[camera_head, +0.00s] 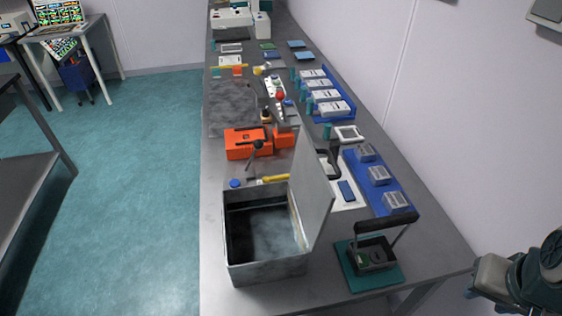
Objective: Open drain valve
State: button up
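I cannot make out for certain which part is the drain valve. An open grey metal box (264,267) stands at the near end of the bench, its lid (312,190) raised on the right side. Just behind it are a yellow bar (275,178), a blue round knob or cap (235,183) and a black ball-topped lever (257,145). Part of my arm (492,277) shows at the lower right edge, off the bench and well away from the box. My fingertips cannot be told apart there, so whether my gripper is open or shut is unclear.
A teal mat (350,276) right of the box bears a dark device with a black handle (386,223). Orange blocks (243,143), a blue tray (403,193) of clear boxes and white units (333,107) crowd the bench. The teal floor (130,190) to the left is clear.

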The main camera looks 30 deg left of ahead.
aim_at(266, 180)
jog(key=u, duration=1.2)
jog(key=k, duration=0.95)
jog(key=z, duration=0.55)
jog(key=k, duration=0.4)
jog(key=u, duration=0.4)
jog(key=i, duration=0.6)
jog(key=u, duration=0.4)
jog(key=i, duration=0.85)
